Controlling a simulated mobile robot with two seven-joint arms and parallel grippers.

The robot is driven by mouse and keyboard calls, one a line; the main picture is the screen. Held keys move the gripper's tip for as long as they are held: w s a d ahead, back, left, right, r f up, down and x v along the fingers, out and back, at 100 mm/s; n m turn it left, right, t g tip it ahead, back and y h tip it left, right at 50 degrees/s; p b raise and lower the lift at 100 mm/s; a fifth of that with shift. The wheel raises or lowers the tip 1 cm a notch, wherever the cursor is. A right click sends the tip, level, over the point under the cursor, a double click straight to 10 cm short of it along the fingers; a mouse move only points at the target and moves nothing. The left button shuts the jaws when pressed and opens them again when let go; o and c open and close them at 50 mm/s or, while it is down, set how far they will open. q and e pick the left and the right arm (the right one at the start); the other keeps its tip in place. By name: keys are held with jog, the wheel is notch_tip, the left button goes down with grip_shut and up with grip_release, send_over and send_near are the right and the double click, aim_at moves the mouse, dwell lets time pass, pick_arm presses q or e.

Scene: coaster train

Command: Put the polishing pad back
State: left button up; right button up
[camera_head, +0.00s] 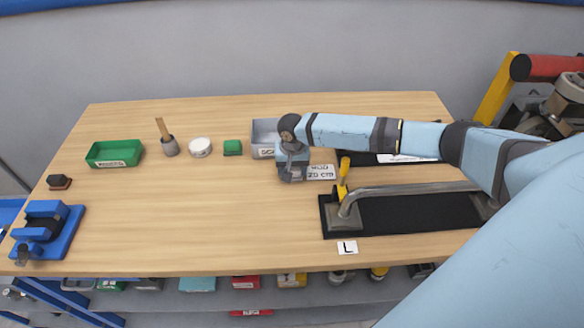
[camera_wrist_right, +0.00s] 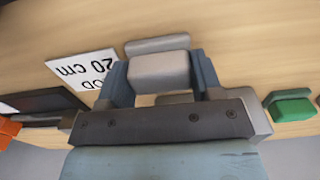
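My right gripper (camera_head: 290,176) is low over the middle of the table, beside the white "20 cm" card. In the right wrist view its two blue-grey fingers (camera_wrist_right: 163,78) stand on either side of a light grey block (camera_wrist_right: 160,70), which fills the gap between them. The block looks like the polishing pad, but no label on it shows. In the head view the gripper hides it. Another grey surface (camera_wrist_right: 156,45) shows just beyond the block; I cannot tell if it is part of it. My left gripper is not in view.
A grey tray (camera_head: 262,152) with a partly hidden label stands close behind the gripper. The card (camera_head: 321,172) lies to its right. A small green block (camera_head: 232,147), white round tin (camera_head: 200,147) and green tray (camera_head: 114,154) stand left. A black mat (camera_head: 415,213) lies right. The front middle is clear.

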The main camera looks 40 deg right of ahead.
jog(key=o, duration=0.4)
jog(key=shift+r, duration=0.1)
notch_tip(320, 180, up, 12)
jog(key=b, duration=0.1)
dwell(0.7)
